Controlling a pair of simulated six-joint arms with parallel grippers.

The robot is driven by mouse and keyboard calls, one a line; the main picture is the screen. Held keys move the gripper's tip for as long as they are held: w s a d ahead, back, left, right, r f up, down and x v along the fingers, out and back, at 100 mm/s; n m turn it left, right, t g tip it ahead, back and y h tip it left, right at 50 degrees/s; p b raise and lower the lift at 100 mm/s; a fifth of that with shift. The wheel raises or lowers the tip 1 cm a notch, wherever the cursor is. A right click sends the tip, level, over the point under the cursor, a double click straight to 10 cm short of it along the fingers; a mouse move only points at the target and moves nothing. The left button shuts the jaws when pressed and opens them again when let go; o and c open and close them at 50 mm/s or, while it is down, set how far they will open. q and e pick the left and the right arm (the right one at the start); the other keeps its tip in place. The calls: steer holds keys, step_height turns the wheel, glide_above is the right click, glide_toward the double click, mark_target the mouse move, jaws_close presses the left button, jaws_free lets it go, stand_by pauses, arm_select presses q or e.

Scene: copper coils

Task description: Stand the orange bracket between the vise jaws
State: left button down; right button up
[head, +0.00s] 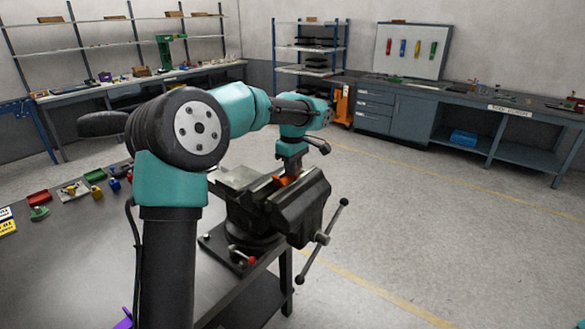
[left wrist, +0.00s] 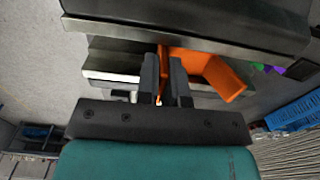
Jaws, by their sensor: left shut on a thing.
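The orange bracket (head: 279,180) shows as a small patch at the vise jaws in the head view, mostly hidden by my gripper. In the left wrist view the bracket (left wrist: 210,70) has a thin part between my fingers and a wider plate reaching right. My left gripper (head: 291,170) points down over the vise (head: 290,206), and its fingers (left wrist: 163,88) are shut on the bracket. The dark jaw (left wrist: 200,18) with its metal face lies close to the bracket. I cannot tell whether the bracket touches the jaws. My right gripper is out of view.
The vise's handle bar (head: 324,240) sticks out at its right. Open floor (head: 430,215) lies to the right.

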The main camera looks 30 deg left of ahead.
arm_select(q)
steer(key=shift+f, duration=0.1)
stand_by(0.3)
steer(key=c, duration=1.2)
jaws_free()
steer(key=shift+o, duration=0.2)
steer(key=shift+r, duration=4)
